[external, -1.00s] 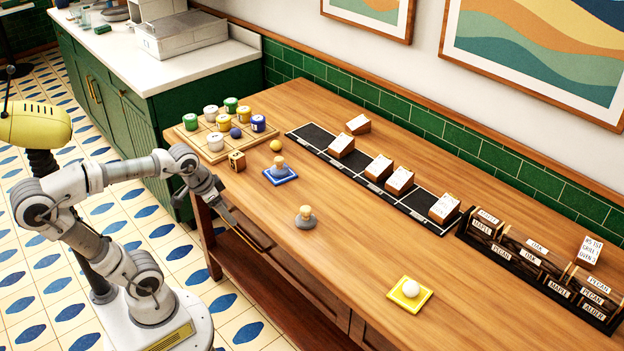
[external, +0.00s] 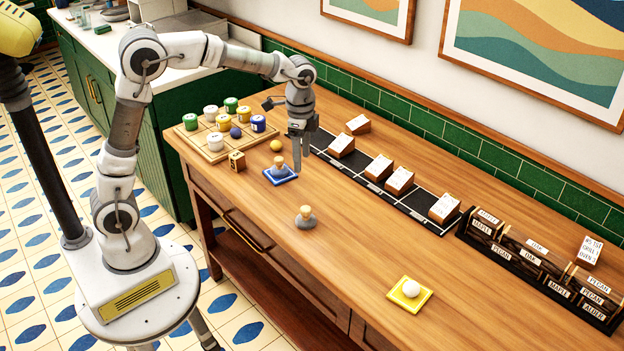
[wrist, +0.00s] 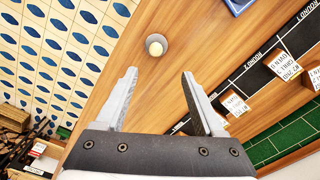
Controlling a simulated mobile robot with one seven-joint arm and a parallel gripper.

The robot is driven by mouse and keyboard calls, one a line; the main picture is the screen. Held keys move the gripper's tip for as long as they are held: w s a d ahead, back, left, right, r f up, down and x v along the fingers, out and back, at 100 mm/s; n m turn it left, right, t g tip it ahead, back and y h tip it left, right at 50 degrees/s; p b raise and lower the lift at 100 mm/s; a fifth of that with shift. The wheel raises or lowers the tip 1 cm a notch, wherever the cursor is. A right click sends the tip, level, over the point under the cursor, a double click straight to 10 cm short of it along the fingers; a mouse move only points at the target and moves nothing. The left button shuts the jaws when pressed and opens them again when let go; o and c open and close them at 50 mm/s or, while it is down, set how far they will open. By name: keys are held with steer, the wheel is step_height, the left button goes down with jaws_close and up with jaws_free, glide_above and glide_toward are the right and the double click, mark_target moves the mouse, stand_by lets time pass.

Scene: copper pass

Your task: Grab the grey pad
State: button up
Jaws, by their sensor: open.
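The grey pad (external: 298,223) is small and round and lies near the table's front edge, with a pale wooden knob-like piece (external: 306,210) on it. In the wrist view the grey pad (wrist: 152,37) and its pale top show beyond my fingertips, roughly between them. My gripper (external: 301,166) is open and empty, pointing down above the table, behind the grey pad and close to the blue pad (external: 291,179). Both fingers of my gripper (wrist: 160,73) show apart in the wrist view.
The blue pad bears another pale piece. A yellow pad (external: 397,297) with a white ball stands at the right. A board with jars (external: 211,156), a yellow ball (external: 276,146) and a black strip with cards (external: 425,200) lie around. The table around the grey pad is clear.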

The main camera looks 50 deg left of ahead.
steer(key=b, duration=0.1)
glide_above(306, 208)
steer(key=f, duration=0.8)
steer(key=a+f, duration=0.1)
steer(key=f, duration=0.3)
steer(key=shift+w+f, duration=0.1)
steer(key=shift+d+f, duration=0.25)
steer(key=shift+f, duration=1.05)
steer(key=shift+d+f, duration=0.25)
steer(key=shift+f, duration=1.05)
jaws_close()
